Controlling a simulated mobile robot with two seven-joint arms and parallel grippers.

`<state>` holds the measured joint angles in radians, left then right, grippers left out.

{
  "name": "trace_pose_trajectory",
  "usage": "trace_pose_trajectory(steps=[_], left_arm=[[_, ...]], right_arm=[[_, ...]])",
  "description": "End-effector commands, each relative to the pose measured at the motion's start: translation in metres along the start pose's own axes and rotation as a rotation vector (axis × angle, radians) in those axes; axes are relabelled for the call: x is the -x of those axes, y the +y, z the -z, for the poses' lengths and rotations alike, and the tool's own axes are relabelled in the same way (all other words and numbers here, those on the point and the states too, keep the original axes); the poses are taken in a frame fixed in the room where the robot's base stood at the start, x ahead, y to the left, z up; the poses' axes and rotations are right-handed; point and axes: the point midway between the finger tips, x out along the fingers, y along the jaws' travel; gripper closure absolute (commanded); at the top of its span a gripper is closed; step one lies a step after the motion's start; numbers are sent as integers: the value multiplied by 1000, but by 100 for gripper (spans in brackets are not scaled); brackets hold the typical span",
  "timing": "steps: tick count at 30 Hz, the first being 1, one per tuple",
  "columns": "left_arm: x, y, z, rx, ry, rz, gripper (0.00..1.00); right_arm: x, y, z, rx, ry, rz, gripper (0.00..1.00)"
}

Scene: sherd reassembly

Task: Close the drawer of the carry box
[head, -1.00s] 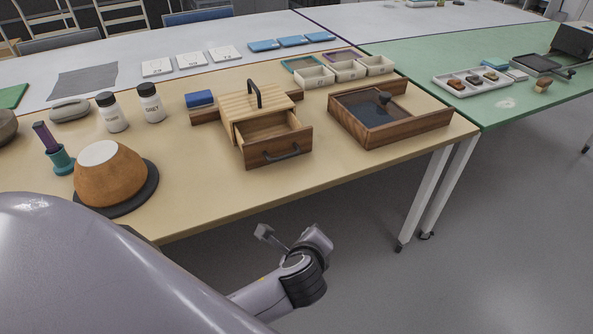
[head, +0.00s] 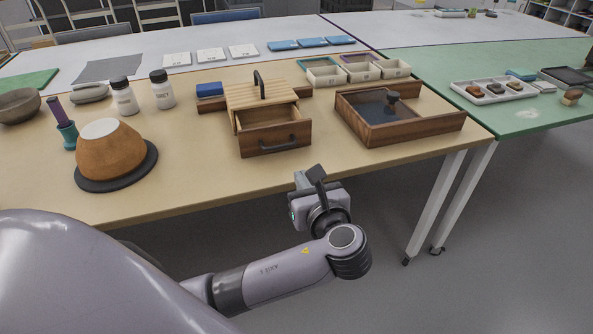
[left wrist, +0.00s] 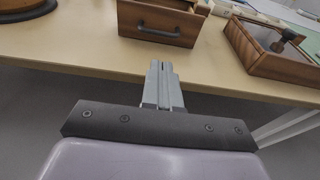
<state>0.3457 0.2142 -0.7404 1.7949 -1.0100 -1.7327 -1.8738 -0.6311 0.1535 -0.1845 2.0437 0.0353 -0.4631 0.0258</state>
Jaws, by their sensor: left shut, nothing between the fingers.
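The carry box (head: 247,95) stands on the tan table, with a slatted light wood top and a black handle. Its drawer (head: 275,138) is pulled open toward the front edge; the inside shows empty. The drawer front with its dark pull also shows at the top of the left wrist view (left wrist: 158,24). My left gripper (head: 310,177) is at the table's front edge, in front of the drawer and apart from it. My right gripper is not in view.
A wooden tray (head: 425,128) with a dark knob stands right of the drawer. An orange pot (head: 110,155) on a black disc and two bottles (head: 163,90) stand to the left. The tabletop between drawer and front edge is clear.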

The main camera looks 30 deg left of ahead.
Motion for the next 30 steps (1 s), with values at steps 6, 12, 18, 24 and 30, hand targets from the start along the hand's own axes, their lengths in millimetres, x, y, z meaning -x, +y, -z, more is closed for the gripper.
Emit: trace_pose_trajectory(steps=[6,12,18,24,30], left_arm=[[-44,1,1,2,-3,-4,100],[-87,1,2,2,-1,-3,100],[-117,1,1,2,0,-1,100],[-129,0,1,3,2,1,100],[-130,0,0,3,2,2,100]], right_arm=[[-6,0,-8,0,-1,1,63],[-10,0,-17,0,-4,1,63],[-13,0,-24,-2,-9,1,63],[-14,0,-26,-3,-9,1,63],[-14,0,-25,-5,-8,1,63]])
